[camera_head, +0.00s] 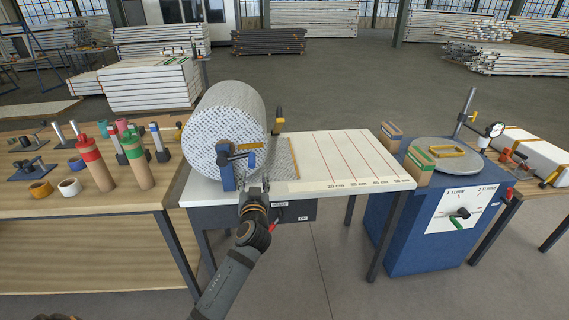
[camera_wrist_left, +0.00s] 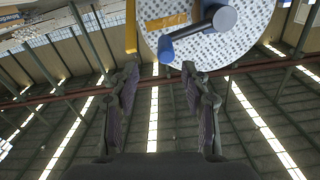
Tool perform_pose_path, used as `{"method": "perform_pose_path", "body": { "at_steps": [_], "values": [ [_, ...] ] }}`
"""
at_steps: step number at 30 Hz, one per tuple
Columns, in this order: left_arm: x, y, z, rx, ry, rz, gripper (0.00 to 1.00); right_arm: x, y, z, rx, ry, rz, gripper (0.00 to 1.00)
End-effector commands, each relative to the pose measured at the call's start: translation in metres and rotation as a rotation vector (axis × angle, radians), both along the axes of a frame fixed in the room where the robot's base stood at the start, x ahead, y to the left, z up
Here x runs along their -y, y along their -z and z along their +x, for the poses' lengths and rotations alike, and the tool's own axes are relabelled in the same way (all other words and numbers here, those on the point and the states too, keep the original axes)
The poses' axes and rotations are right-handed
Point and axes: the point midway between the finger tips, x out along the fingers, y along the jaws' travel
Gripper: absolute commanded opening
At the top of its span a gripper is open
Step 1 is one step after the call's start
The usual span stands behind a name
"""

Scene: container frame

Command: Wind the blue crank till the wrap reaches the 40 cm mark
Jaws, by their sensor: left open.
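A large roll of bubble wrap (camera_head: 222,108) stands at the left end of the white table. The blue crank (camera_head: 224,148) is on its near end, above a blue post (camera_head: 228,178); in the left wrist view the crank (camera_wrist_left: 186,38) shows at the top, with a dark round end. The wrap's flat edge lies just right of the roll, left of the 20 cm line (camera_head: 330,160). The 40 cm mark (camera_head: 379,182) is farther right on the pale board. My left gripper (camera_head: 254,188) is open and empty, below and in front of the crank; its fingers (camera_wrist_left: 160,76) are apart. My right gripper is out of view.
A wooden bench (camera_head: 90,207) with red and green cylinders stands at the left. A blue cabinet (camera_head: 412,237) with a round plate and dial is at the right. The marked board is clear.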

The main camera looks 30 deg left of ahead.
Motion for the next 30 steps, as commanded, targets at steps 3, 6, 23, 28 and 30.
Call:
{"method": "perform_pose_path", "body": {
  "at_steps": [3, 6, 23, 28, 30],
  "values": [
    [-0.001, -0.01, -0.002, 0.022, -0.006, 0.001, 0.47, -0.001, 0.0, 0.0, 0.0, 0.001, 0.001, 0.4],
    [-0.002, -0.011, 0.001, 0.021, -0.005, 0.001, 0.47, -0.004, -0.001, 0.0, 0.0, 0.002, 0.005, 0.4],
    [-0.052, -0.01, 0.083, 0.018, -0.005, 0.001, 0.47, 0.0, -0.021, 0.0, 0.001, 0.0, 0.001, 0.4],
    [-0.055, -0.009, 0.088, 0.017, -0.004, 0.001, 0.47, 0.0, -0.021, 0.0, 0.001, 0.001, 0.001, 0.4],
    [-0.055, -0.009, 0.088, 0.017, -0.003, 0.001, 0.47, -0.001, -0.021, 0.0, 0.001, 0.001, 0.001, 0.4]
  ]
}}
